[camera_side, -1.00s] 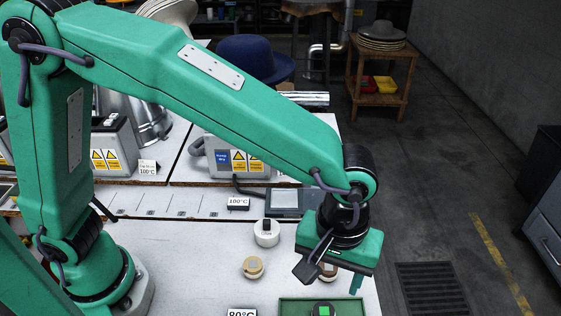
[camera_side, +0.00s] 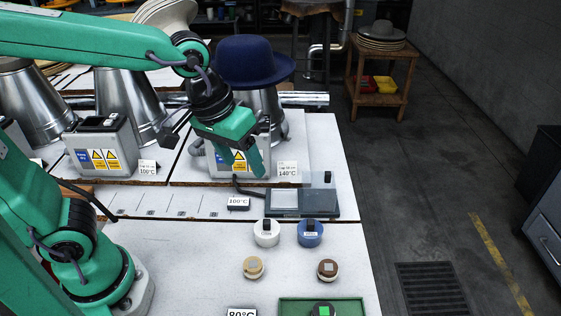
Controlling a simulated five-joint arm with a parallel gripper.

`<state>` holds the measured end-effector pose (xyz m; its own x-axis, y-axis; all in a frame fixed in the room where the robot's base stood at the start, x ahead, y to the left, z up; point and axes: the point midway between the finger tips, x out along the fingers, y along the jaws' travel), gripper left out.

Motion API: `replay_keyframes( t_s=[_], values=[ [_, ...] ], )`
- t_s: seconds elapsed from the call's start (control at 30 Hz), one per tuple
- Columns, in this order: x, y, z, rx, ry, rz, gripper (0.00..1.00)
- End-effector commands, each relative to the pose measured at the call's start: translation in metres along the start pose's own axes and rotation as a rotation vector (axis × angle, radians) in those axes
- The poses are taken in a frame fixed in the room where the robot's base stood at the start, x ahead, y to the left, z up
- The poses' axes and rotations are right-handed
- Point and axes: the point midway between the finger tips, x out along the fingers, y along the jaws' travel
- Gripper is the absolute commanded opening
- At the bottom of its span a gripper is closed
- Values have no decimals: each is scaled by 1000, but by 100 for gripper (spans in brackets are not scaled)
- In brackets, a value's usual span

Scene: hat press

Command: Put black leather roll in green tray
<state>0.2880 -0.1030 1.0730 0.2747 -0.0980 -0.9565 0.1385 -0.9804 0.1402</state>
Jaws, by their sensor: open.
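The green tray (camera_side: 353,304) is at the bottom edge of the picture, partly cut off. My gripper (camera_side: 242,163) is open and raised in front of the 140°C machine, well behind and left of the tray. Nothing shows between its fingers.
A tan roll (camera_side: 253,267) and a brown roll (camera_side: 327,270) stand on the white table. Behind them are a white round weight (camera_side: 266,234) and a blue one (camera_side: 310,234). A flat grey device (camera_side: 289,201) lies farther back. A blue hat (camera_side: 247,60) sits behind my gripper.

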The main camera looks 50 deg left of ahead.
Motion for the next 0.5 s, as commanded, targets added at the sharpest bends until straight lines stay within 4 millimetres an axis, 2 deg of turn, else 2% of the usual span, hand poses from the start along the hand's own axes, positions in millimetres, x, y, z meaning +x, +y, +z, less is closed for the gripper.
replay_keyframes(
  t_s=[0.03, 0.2, 0.4, 0.5],
  values=[
    [-7, -15, 2, 9, 28, 0, 58],
    [-21, -56, 14, 69, 104, -15, 58],
    [-30, -91, 31, 136, 181, -50, 58],
    [-32, -102, 37, 161, 204, -66, 58]
  ],
)
